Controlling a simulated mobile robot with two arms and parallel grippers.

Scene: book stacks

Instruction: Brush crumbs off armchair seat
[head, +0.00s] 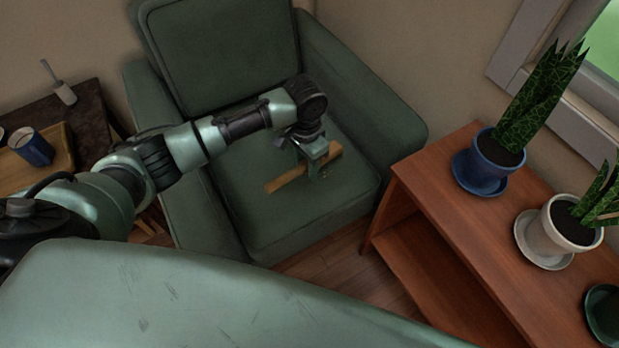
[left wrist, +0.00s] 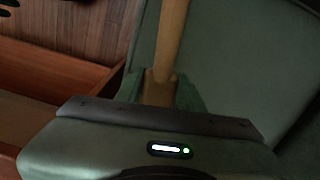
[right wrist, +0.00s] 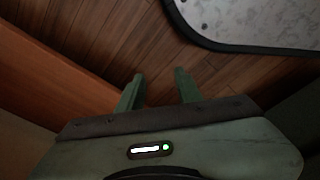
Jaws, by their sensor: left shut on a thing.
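The green armchair (head: 230,50) stands against the wall, and its seat (head: 290,220) faces me. My left gripper (head: 314,170) is low over the seat, shut on a long wooden brush (head: 286,180) that lies crosswise at seat height. I cannot tell whether the brush touches the cushion; its bristles do not show clearly. In the left wrist view the brush's wooden bar (left wrist: 172,35) runs up from between the fingers. A few tiny specks, possibly crumbs, show by the gripper. My right gripper (right wrist: 159,90) is open and empty above the wooden floor, seen only in the right wrist view.
A wooden shelf (head: 455,200) with a blue pot (head: 487,172) and a white pot (head: 560,232) of plants stands right of the chair. At left, a dark table (head: 85,105) carries a wooden tray (head: 58,140) with a blue mug (head: 32,148).

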